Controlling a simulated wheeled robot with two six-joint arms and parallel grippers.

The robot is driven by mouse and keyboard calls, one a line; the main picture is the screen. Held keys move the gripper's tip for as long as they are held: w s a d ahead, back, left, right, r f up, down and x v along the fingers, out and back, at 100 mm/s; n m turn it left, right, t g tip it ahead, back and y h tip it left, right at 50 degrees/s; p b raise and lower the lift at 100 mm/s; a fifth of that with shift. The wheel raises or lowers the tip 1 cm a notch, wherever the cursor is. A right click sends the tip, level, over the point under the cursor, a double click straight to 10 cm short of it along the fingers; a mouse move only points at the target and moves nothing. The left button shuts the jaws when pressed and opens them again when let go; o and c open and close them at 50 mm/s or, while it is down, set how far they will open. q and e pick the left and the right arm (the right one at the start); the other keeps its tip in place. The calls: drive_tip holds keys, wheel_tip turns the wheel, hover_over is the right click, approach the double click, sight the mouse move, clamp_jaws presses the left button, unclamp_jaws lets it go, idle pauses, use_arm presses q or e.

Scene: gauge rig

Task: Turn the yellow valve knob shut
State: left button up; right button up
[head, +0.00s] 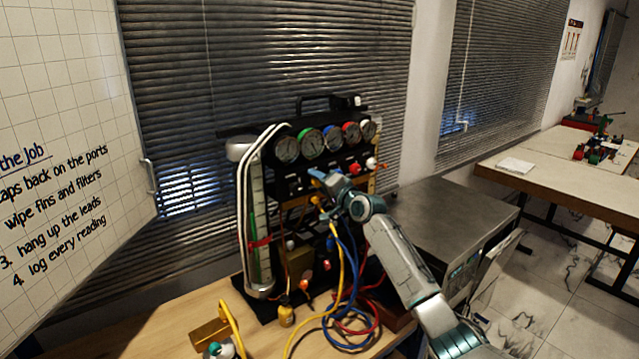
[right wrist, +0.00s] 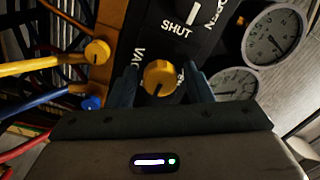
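The yellow valve knob (right wrist: 159,78) is round with a dark mark on its face, and sits on the black panel in the right wrist view. My right gripper (right wrist: 163,82) has one finger on each side of it, with small gaps showing, so it is open around the knob. In the head view the right gripper (head: 322,182) is at the front of the gauge rig (head: 258,225) and hides the knob. White lettering reading SHUT (right wrist: 177,28) is above the knob, and part of a VAC label (right wrist: 138,58) is beside it. My left gripper is not in view.
Yellow, blue and red hoses (head: 340,270) hang below my right gripper. Another yellow round fitting (right wrist: 97,52) is left of the knob. Round gauges (head: 311,143) line the rig's top. A metal cabinet (head: 450,220) stands to the right, and a whiteboard (head: 60,130) to the left.

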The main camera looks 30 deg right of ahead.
drive_tip(key=shift+o, duration=0.2)
drive_tip(key=s+b, duration=0.3)
drive_tip(key=s, duration=0.7)
drive_tip(key=shift+s+d+b, duration=0.4)
